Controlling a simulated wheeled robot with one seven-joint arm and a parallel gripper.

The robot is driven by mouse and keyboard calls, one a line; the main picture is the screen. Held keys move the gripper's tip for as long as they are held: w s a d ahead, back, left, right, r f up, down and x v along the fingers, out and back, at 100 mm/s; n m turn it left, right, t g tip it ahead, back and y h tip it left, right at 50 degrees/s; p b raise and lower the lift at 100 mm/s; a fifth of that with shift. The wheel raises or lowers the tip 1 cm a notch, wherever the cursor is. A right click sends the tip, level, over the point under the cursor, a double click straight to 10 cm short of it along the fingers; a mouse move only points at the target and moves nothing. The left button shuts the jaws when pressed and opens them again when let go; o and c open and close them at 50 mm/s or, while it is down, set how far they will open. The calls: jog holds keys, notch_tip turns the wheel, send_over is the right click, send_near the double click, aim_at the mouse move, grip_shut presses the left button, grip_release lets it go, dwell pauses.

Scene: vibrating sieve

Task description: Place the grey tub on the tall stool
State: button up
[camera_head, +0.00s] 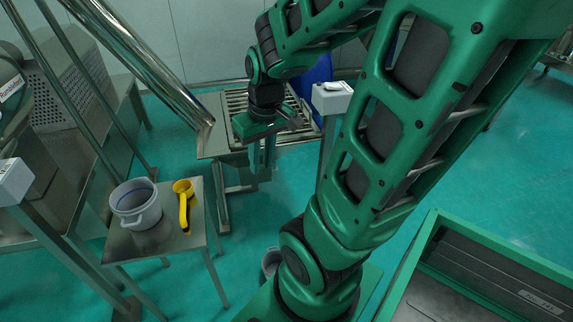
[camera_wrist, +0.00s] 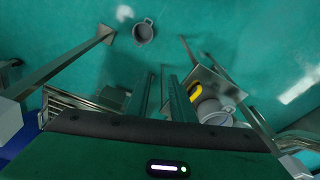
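A grey tub (camera_wrist: 143,33) stands on the green floor, at the top of the wrist view. In the head view, a tub (camera_head: 268,262) on the floor is partly hidden by my arm. A lighter tub (camera_head: 136,207) with handles stands on a metal-topped stool (camera_head: 160,246) at left; in the wrist view this tub (camera_wrist: 214,112) is at right. A yellow scoop (camera_head: 184,204) lies beside it on the same stool. My gripper (camera_head: 263,158) points down, open and empty, in the air away from both tubs. Its fingers (camera_wrist: 162,80) show apart in the wrist view.
A slatted metal table (camera_head: 215,148) stands behind my gripper. A post with a white box (camera_head: 332,97) rises beside it. Metal machinery (camera_head: 75,110) and rails fill the left. A green-edged container (camera_head: 480,245) is at lower right. Open floor lies between.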

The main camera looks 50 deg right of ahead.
jog(key=s+r+m+g, duration=0.1)
jog(key=s+r+m, duration=0.2)
jog(key=s, duration=0.6)
jog(key=shift+s+a+r+g, duration=0.25)
jog(key=shift+s+r+g, duration=0.05)
jog(key=shift+r+g, duration=0.1)
dwell(0.5)
